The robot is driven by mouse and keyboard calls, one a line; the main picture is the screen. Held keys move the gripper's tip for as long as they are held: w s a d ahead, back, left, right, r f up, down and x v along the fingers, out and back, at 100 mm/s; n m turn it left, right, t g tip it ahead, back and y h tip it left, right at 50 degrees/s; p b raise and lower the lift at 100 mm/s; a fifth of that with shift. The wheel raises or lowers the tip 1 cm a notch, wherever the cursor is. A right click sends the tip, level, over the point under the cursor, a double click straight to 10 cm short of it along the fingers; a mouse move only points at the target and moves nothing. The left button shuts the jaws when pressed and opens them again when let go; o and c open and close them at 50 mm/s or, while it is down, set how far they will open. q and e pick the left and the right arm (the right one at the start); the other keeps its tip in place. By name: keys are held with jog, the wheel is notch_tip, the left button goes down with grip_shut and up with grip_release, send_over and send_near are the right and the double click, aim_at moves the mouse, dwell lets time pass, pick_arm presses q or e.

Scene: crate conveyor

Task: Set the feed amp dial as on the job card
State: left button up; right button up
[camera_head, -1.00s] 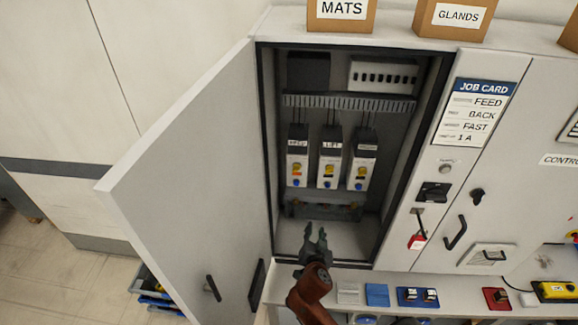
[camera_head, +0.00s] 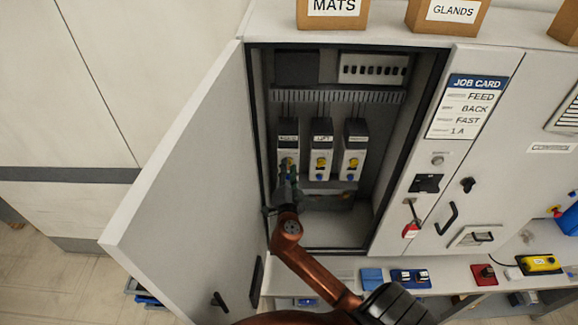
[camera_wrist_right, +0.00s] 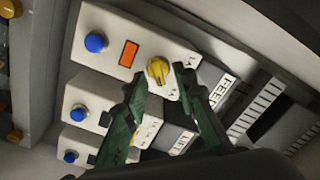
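The FEED unit (camera_head: 288,138) is the leftmost of three white drive units in the open cabinet. Its yellow dial (camera_wrist_right: 158,70) shows in the right wrist view, beside an orange display (camera_wrist_right: 128,53) and a blue button (camera_wrist_right: 96,43). My right gripper (camera_wrist_right: 160,76) is open, with its green fingertips on either side of the dial; I cannot tell whether they touch it. In the head view the gripper (camera_head: 286,177) covers the unit's lower part. The job card (camera_head: 466,107) reads FEED, BACK, FAST, 1 A. My left gripper is not in view.
The middle LIFT unit (camera_head: 322,142) and a third unit (camera_head: 353,143) stand close to the right. The open cabinet door (camera_head: 190,170) is on the left. A red padlock tag (camera_head: 411,230) hangs right of the opening. The cabinet floor (camera_head: 335,230) is clear.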

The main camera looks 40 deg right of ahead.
jog(key=shift+w+d+f, duration=0.1)
jog(key=shift+d, duration=0.05)
grip_shut()
dwell(0.4)
